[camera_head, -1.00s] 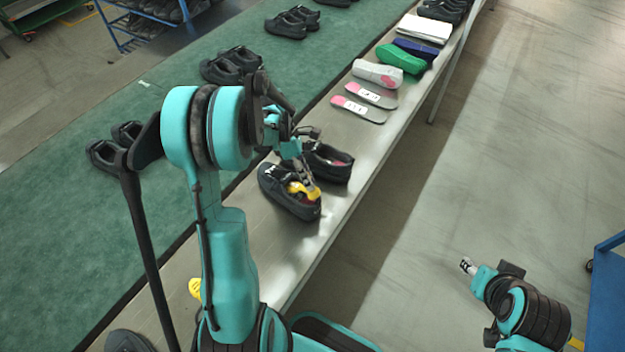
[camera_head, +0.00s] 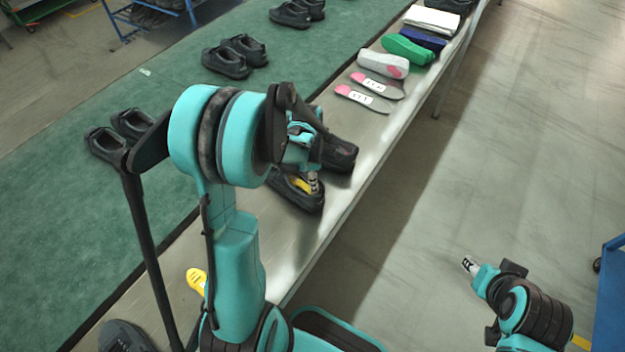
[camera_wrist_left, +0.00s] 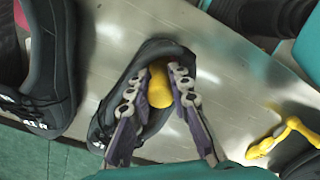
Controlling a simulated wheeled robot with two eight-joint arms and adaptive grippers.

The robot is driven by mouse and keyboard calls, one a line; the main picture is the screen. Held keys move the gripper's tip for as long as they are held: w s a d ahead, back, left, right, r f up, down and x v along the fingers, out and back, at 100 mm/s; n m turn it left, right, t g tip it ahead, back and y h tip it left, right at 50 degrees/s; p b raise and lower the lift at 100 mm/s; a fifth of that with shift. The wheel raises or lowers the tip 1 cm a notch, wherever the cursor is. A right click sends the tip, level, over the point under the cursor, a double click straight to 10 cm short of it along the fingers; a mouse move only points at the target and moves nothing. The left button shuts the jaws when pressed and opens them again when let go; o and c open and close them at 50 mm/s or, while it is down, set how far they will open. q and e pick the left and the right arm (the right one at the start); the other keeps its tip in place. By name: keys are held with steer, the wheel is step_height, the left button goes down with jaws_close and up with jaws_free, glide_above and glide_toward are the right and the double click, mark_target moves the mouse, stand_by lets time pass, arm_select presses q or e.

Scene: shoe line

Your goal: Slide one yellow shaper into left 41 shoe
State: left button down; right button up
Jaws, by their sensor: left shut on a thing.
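A black shoe (camera_head: 284,187) lies on the metal bench, with a second black shoe (camera_head: 340,154) just beyond it. My left gripper (camera_head: 311,184) is over the nearer shoe's opening, shut on a yellow shaper (camera_head: 302,184). In the left wrist view the fingers (camera_wrist_left: 157,88) press on both sides of the shaper (camera_wrist_left: 160,86), which sits within the opening of the shoe (camera_wrist_left: 106,106); its far end is hidden.
Another yellow shaper (camera_head: 196,279) and a dark shoe (camera_head: 124,337) are on the near bench. Insoles (camera_head: 362,98), a grey-pink item (camera_head: 383,63) and a green item (camera_head: 407,49) lie farther along. A green conveyor (camera_head: 150,200) with several shoes runs at left.

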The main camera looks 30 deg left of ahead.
arm_select(q)
steer(key=shift+f, duration=0.2)
steer(key=c, duration=1.3)
jaws_free()
steer(key=shift+r+p, duration=0.95)
steer(key=shift+r, duration=0.55)
steer(key=shift+r+p, duration=2.55)
steer(key=shift+r, duration=1)
